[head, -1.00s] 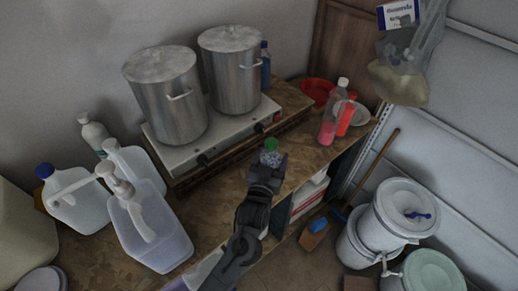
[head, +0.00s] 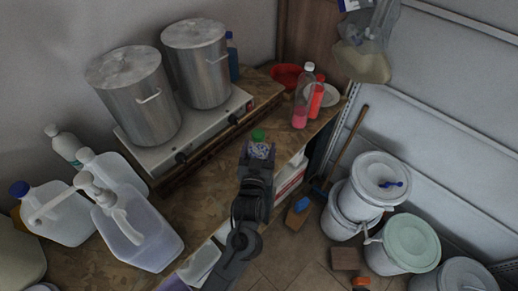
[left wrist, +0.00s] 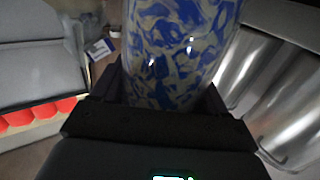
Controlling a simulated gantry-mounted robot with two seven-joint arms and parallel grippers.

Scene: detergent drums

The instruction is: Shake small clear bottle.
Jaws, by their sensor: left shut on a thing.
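The small bottle with a green cap and a blue mottled body (head: 260,148) is held by my left gripper (head: 259,157). In the head view it is near the front edge of the wooden bench (head: 205,205), and its lower part is hidden by the gripper. Whether it is clear of the bench I cannot tell. In the left wrist view the bottle body (left wrist: 180,45) shows blue and pale swirls and fills the space between the jaws. My right gripper is not in view.
Two metal pots (head: 134,97) stand on a hotplate (head: 192,125) behind the gripper. Large white jugs (head: 140,225) stand at left. A pink-filled bottle (head: 303,98), a red bottle (head: 317,100) and a red bowl (head: 285,75) stand at the bench's far end. White buckets (head: 380,182) stand at right.

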